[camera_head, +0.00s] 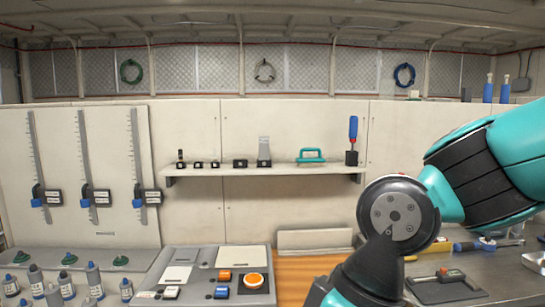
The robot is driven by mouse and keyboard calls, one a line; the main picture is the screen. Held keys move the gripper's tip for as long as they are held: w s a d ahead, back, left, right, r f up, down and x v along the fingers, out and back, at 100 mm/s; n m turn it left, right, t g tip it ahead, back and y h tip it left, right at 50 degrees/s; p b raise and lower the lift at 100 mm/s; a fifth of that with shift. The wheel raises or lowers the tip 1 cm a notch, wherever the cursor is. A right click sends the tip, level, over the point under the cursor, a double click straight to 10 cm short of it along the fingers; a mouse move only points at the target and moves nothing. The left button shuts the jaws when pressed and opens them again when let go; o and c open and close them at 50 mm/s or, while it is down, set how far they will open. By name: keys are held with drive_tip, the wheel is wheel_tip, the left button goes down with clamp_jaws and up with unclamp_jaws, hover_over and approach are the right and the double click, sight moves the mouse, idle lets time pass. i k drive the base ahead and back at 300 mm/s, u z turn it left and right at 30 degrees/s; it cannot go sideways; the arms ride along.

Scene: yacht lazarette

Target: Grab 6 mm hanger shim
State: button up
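No label that reads 6 mm can be made out, so I cannot tell which thing is the hanger shim. Several small black pieces stand in a row on the left half of a wall shelf (330,170): a narrow upright one (181,159), two low ones (198,164) and (215,164), and a wider block (240,163). A grey plate in a black base (264,153) stands to their right. My arm fills the lower right of the view, well in front of the shelf. My gripper is out of view below the frame.
A teal handle (310,155) and a blue-handled tool (352,140) share the shelf. A grey panel with coloured knobs (208,275) lies on the bench below. Several bottles (94,281) stand lower left. Gauges (90,195) hang on the left wall. The wall above the shelf is clear.

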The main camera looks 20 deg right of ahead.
sight(263, 141)
drive_tip(key=u, duration=0.55)
drive_tip(key=i, duration=1.05)
drive_tip(key=z, duration=0.3)
